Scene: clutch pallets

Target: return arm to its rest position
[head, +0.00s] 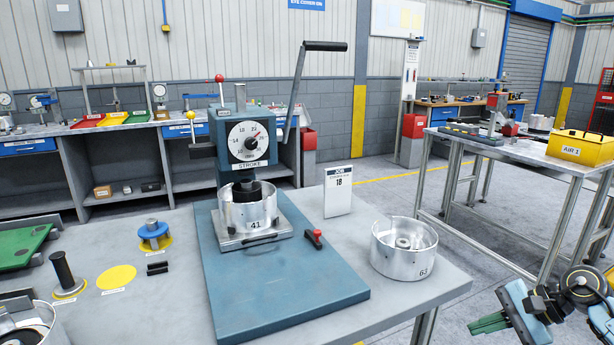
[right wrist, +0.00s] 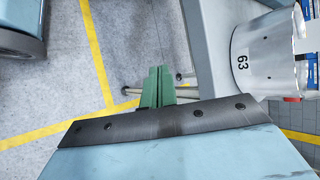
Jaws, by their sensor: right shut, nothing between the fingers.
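My right gripper (head: 486,323) is at the lower right of the head view, off the right edge of the workbench (head: 345,325). Its green fingers are together and empty; they also show shut in the right wrist view (right wrist: 157,87), over the grey floor. A silver housing marked 63 (head: 404,258) stands on the bench's right part, apart from the gripper; it also shows at the upper right of the wrist view (right wrist: 264,50). My left gripper is not in view.
A press with a STROKE dial (head: 246,142) stands on a blue base plate (head: 290,285), with a housing marked 41 (head: 248,211) in it. A card marked 18 (head: 338,192) stands behind. A second table with a yellow bin (head: 580,148) is at right; floor lies between.

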